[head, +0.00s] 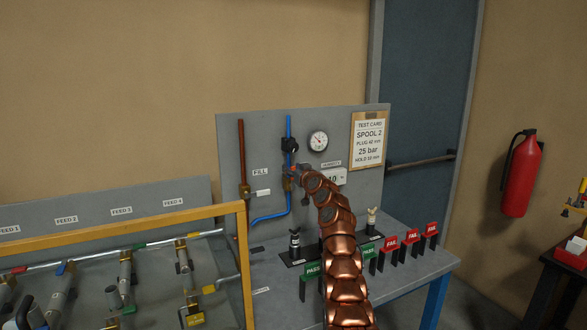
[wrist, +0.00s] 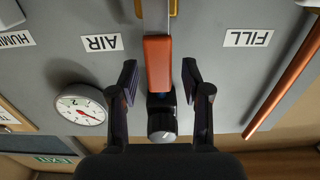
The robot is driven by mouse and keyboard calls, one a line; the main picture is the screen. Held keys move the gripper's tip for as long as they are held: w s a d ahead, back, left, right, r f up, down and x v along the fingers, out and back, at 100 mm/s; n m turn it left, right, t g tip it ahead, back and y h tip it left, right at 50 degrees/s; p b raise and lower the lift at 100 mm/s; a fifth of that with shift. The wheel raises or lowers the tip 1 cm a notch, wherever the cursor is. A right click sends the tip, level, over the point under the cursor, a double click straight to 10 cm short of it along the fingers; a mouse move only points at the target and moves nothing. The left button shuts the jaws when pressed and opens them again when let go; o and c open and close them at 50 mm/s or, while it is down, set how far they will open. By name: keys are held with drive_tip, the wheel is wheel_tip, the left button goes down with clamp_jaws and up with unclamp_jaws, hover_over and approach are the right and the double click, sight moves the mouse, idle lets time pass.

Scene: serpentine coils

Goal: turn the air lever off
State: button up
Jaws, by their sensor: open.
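The air lever (wrist: 158,64) has an orange grip on a metal stem and shows in the middle of the wrist view, which is upside down. The AIR label (wrist: 101,43) is beside it on the grey panel. My gripper (wrist: 159,80) is open, with one finger on each side of the orange grip and gaps between. In the head view my gripper (head: 297,173) is at the panel by the blue air pipe (head: 289,127), and my copper arm hides part of the valve there. A dark knob (wrist: 162,125) sits past the grip's end.
A pressure gauge (head: 318,140) and a test card (head: 367,139) are to the right on the panel. The copper fill pipe (head: 242,150) is to the left. Several red FAIL tags (head: 411,237) stand on the bench. A yellow-framed rack (head: 120,229) fills the lower left.

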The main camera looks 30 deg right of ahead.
drive_tip(key=shift+c, duration=0.4)
clamp_jaws()
idle(0.4)
